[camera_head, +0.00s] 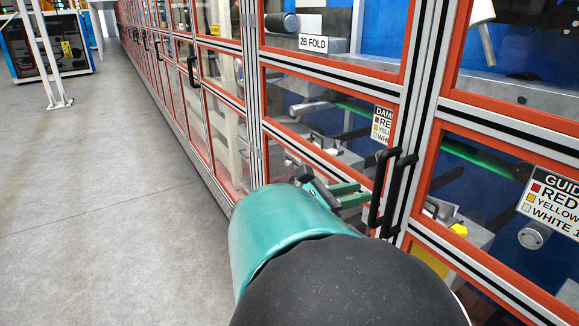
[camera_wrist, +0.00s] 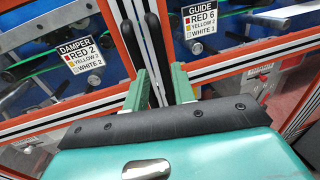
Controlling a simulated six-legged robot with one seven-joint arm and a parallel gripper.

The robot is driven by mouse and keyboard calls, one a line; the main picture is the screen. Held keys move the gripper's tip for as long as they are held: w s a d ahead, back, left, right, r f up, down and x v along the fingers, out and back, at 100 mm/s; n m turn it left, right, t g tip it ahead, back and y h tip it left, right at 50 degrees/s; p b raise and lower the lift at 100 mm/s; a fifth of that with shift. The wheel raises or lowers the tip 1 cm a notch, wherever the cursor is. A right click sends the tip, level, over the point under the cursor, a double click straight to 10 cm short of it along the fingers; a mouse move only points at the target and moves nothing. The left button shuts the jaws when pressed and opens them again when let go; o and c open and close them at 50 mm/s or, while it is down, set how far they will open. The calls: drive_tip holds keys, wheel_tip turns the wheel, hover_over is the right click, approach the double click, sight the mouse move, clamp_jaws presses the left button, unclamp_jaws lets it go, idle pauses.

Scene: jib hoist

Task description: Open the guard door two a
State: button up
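The guard doors form a long row of clear panels in orange-red frames. One door, with a "2B FOLD" sign (camera_head: 313,43), is left of a pair of upright black handles. The left handle (camera_head: 378,190) and right handle (camera_head: 402,185) stand side by side at a seam between doors. No 2A label is readable. My gripper (camera_head: 345,193) is just left of the handles in the head view, partly hidden by my arm. In the wrist view my gripper (camera_wrist: 160,88) has its green fingers apart, with both handles showing between and beyond them. Contact cannot be told.
A DAMPER sign (camera_wrist: 80,58) is behind the left panel and a GUIDE sign (camera_wrist: 202,22) behind the right panel. More doors with black handles (camera_head: 191,71) recede to the left. The grey floor (camera_head: 90,190) is clear on the left. A blue cabinet (camera_head: 40,45) stands far left.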

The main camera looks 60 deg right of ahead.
sight(391, 184)
drive_tip(key=x, duration=1)
drive_tip(key=shift+s+d+f, duration=0.1)
drive_tip(key=shift+s+d, duration=0.15)
drive_tip(key=shift+d, duration=0.1)
clamp_jaws()
